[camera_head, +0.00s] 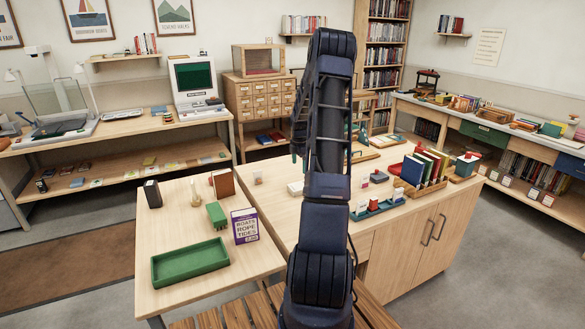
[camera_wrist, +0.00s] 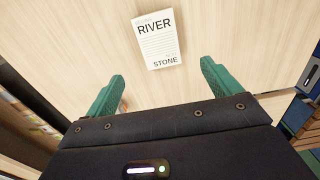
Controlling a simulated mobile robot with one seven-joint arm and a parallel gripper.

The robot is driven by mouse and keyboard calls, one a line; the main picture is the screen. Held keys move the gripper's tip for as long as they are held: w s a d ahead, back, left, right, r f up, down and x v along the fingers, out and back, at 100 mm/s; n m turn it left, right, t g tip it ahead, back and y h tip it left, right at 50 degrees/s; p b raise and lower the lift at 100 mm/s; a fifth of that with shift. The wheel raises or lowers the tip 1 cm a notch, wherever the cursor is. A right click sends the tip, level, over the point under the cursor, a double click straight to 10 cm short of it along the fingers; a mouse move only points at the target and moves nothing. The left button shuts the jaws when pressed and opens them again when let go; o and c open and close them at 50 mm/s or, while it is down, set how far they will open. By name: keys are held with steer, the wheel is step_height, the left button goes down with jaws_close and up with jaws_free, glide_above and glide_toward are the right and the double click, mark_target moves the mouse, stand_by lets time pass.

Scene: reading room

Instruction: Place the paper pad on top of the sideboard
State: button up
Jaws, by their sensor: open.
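A white paper pad (camera_wrist: 157,40), printed RIVER and STONE, lies flat on a light wood top in the wrist view. My gripper (camera_wrist: 161,72) is open, with its green fingers spread apart and nothing between them. The pad lies just beyond the fingertips, apart from them. In the head view, the sideboard (camera_head: 400,250) is the light wood cabinet with two door handles. My arm rises in front of it and hides part of its top. A small pale item (camera_head: 295,188) sits beside the arm there; I cannot tell if it is the pad.
The sideboard holds a row of books (camera_head: 425,166) and a blue tray (camera_head: 378,209) on its right side. The table at left carries a green tray (camera_head: 190,262), a purple-and-white box (camera_head: 245,226) and a dark block (camera_head: 153,194). A slatted bench (camera_head: 240,311) stands in front.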

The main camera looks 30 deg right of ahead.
steer(key=s+a+r+m+t+h, duration=0.1)
steer(key=s+a+r+m, duration=0.3)
steer(key=s+a+r, duration=0.6)
steer(key=s+a+r+m+t, duration=0.1)
steer(key=s+a+r+m, duration=0.3)
steer(key=s+a+r, duration=0.55)
steer(key=s+a+r+m+t, duration=0.1)
steer(key=s+a+r+m, duration=0.1)
steer(key=s, duration=0.5)
steer(key=s+a+r+m, duration=0.2)
steer(key=s+a+m, duration=0.2)
steer(key=s, duration=0.3)
steer(key=s+a+r+m+t+y, duration=0.1)
steer(key=s+a+r+m, duration=0.1)
steer(key=s, duration=0.5)
steer(key=shift+s+a+r+m+t, duration=0.3)
steer(key=shift+s+a+m, duration=0.05)
steer(key=shift+a+m, duration=0.5)
steer(key=shift+d, duration=0.1)
